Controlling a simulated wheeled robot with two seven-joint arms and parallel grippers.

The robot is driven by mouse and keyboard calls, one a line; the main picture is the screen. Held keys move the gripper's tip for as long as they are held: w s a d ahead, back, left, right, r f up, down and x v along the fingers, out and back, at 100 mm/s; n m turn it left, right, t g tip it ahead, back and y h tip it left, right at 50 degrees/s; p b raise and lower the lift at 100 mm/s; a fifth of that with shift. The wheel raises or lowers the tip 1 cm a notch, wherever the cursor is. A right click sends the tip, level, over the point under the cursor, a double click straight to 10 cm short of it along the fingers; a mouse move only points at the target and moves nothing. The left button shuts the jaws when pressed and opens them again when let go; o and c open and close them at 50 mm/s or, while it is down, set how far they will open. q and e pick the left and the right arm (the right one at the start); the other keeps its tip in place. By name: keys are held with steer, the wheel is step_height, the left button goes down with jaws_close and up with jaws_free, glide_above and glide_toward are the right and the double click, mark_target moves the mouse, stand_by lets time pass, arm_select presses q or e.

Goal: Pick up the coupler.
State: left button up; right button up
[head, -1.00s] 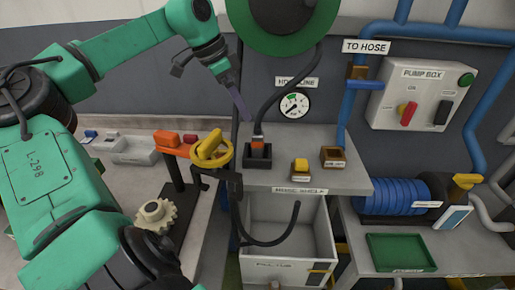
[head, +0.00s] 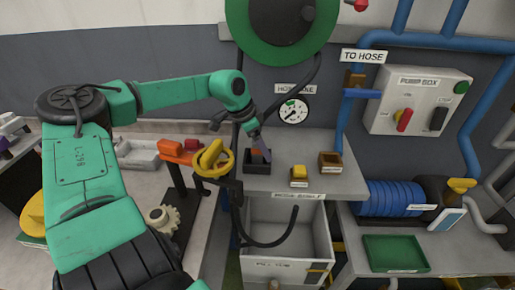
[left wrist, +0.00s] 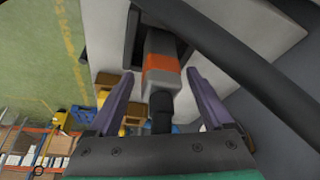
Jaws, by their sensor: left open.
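The coupler (head: 256,155) is a small grey piece with an orange band. It sits in a black holder (head: 250,170) on the grey shelf. In the left wrist view the coupler (left wrist: 162,67) lies between the two purple fingers, with a black hose end running from it toward the palm. My left gripper (head: 257,146) comes down on the coupler from above and is open. In the left wrist view its fingers (left wrist: 159,76) stand on either side of the coupler with a gap showing on both sides. My right gripper is not in view.
A black hose (head: 288,100) hangs from the green reel (head: 281,22) close by the gripper. A yellow handwheel (head: 212,158) stands just left of the holder. A yellow block (head: 299,172) and a brown box (head: 330,160) sit to its right. A grey bin (head: 285,225) is below.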

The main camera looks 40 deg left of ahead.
arm_select(q)
jaws_close()
